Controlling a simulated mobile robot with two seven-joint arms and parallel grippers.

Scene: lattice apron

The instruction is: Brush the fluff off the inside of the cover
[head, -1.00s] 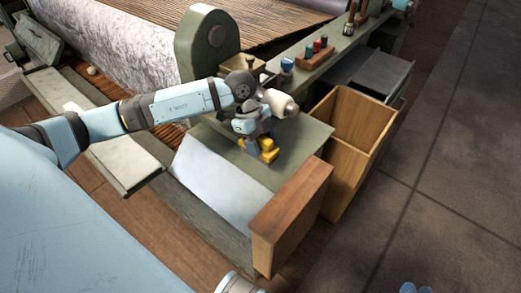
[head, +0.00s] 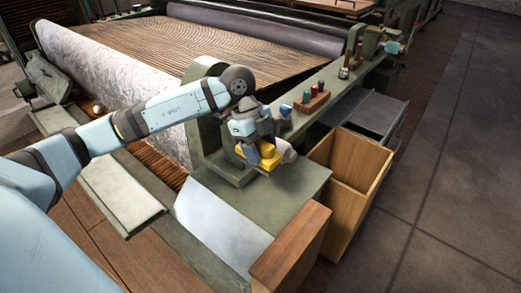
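My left gripper (head: 262,154) is above the grey-green top at the machine's near end, with yellow parts at its fingers. Its finger gap is turned away, so I cannot tell whether it is open or holds something. A pale cylindrical piece (head: 286,153) shows just beside it; I cannot tell whether it is held. A pale, smooth sloping panel (head: 222,222) lies below and left of the gripper. A long grey flap (head: 122,193) lies further left under my arm. I cannot tell which is the cover, and no fluff can be made out. My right gripper is out of view.
A brown wooden block (head: 292,250) stands at the front edge of the machine. An open wooden bin (head: 350,178) and a grey drawer (head: 372,112) are to its right. The floor at the right is clear.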

